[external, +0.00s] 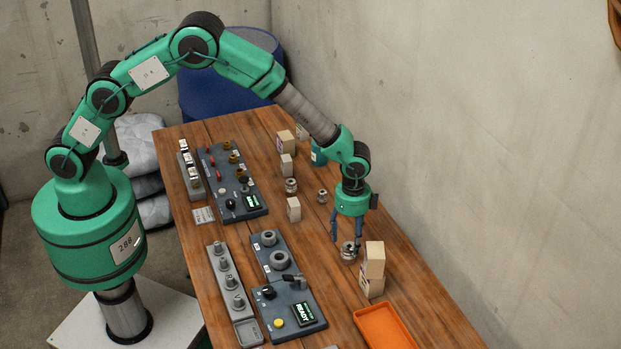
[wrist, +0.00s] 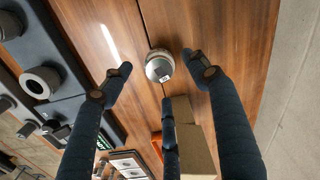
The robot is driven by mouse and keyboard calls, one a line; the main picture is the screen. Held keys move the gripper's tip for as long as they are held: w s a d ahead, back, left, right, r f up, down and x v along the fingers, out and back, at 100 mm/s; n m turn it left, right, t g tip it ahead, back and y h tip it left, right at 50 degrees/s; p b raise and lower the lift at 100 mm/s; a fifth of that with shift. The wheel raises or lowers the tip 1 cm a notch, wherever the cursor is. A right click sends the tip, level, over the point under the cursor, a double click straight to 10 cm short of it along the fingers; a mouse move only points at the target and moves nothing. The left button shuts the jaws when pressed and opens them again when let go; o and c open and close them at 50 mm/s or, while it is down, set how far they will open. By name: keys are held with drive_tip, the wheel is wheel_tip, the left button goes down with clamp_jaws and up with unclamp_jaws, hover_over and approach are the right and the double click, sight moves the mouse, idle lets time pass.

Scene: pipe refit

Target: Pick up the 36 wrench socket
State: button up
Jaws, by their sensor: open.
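A round metallic wrench socket (external: 348,252) stands on the wooden table, just left of the stacked boxes. It also shows in the wrist view (wrist: 158,66), with a small label on top that is too small to read for certain. My gripper (external: 347,238) points down right over this socket. Its dark fingers are spread apart and hold nothing; in the wrist view (wrist: 158,75) the socket appears between the fingertips. Two other metallic sockets stand farther back, one larger (external: 291,186) and one smaller (external: 322,196); their numbers cannot be read.
Stacked boxes (external: 374,262) stand close to the right of my gripper. An orange tray (external: 366,322) lies at the near end. Control panels (external: 292,298) and a grey rack with pegs (external: 223,272) line the left side. A concrete wall is at right.

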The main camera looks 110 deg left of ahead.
sight(349, 246)
drive_tip(key=shift+f+b, duration=0.5)
drive_tip(key=shift+f, duration=2.1)
drive_tip(key=c, duration=1.5)
drive_tip(key=shift+r, duration=0.2)
drive_tip(key=shift+r, duration=0.6)
wheel_tip(349, 246, up, 2)
drive_tip(key=shift+p, duration=0.4)
drive_tip(key=s+d, duration=0.1)
drive_tip(key=s, duration=0.4)
drive_tip(key=s+d+r+p, duration=0.1)
drive_tip(key=s+d, duration=0.1)
drive_tip(key=s, duration=0.3)
drive_tip(key=s+d, duration=0.2)
drive_tip(key=s, duration=0.3)
drive_tip(key=shift+d+r, duration=0.2)
drive_tip(key=shift+r, duration=0.05)
